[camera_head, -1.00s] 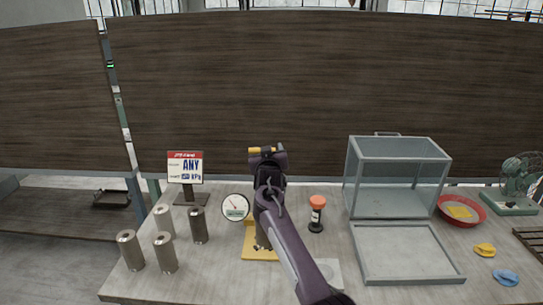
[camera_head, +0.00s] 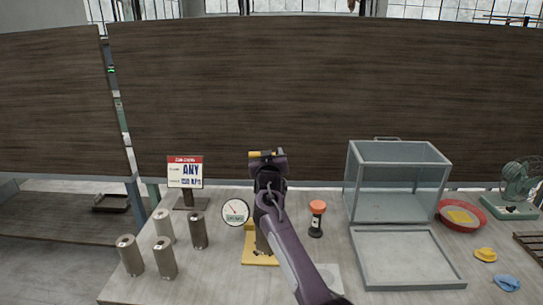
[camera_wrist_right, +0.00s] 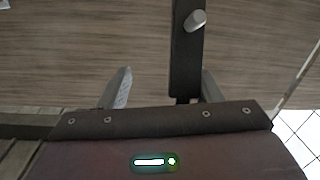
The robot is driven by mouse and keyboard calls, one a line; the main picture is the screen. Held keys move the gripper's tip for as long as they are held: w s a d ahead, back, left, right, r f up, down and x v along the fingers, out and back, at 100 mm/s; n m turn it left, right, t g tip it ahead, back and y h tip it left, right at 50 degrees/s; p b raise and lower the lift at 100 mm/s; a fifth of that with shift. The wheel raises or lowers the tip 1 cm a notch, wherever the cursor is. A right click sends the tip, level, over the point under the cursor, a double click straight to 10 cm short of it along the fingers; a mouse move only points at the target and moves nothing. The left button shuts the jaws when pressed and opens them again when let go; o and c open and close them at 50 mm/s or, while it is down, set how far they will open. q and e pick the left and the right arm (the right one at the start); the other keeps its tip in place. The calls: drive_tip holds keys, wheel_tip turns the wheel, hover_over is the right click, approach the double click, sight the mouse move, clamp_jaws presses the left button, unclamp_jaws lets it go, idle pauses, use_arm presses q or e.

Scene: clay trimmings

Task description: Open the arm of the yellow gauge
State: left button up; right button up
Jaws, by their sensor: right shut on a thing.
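The yellow gauge stands on the table, with its yellow base (camera_head: 261,259) and a round white dial (camera_head: 235,211) to the left of my right arm. My right arm covers most of its middle. A small yellow piece (camera_head: 256,154) shows at the top, by my right gripper (camera_head: 267,160). In the right wrist view, a dark upright bar (camera_wrist_right: 186,60) with a pale round knob (camera_wrist_right: 195,21) stands between the fingers of the right gripper (camera_wrist_right: 165,88), close to the right finger. The gripper is shut on this dark bar, which looks like the gauge's arm. My left gripper is out of view.
An orange-topped bottle (camera_head: 317,218) stands right of the gauge. Several metal cylinders (camera_head: 164,257) and a sign (camera_head: 185,172) stand left. A glass case (camera_head: 398,180), grey tray (camera_head: 408,286), red bowl (camera_head: 475,224) and green fan (camera_head: 521,190) are at the right.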

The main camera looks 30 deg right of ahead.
drive_tip(key=shift+w+a+f+y, duration=0.15)
drive_tip(key=shift+a+f+y, duration=0.15)
drive_tip(key=shift+a+f, duration=0.25)
drive_tip(key=o, duration=1.4)
drive_tip(key=shift+w+a, duration=0.4)
drive_tip(key=shift+w, duration=0.15)
drive_tip(key=shift+o, duration=1.2)
drive_tip(key=shift+w+a, duration=0.1)
drive_tip(key=shift+w, duration=0.1)
drive_tip(key=shift+o, duration=0.8)
drive_tip(key=shift+s+d+r, duration=0.25)
drive_tip(key=shift+s+d, duration=0.25)
drive_tip(key=shift+s, duration=0.05)
drive_tip(key=shift+s+a+f+b, duration=0.15)
drive_tip(key=shift+s+a+b, duration=0.15)
drive_tip(key=shift+s+a, duration=0.1)
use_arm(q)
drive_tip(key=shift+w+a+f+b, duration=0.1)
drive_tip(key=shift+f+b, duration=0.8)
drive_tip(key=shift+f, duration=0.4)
use_arm(e)
drive_tip(key=v, duration=0.6)
drive_tip(key=shift+s+a, duration=0.15)
drive_tip(key=shift+a, duration=0.05)
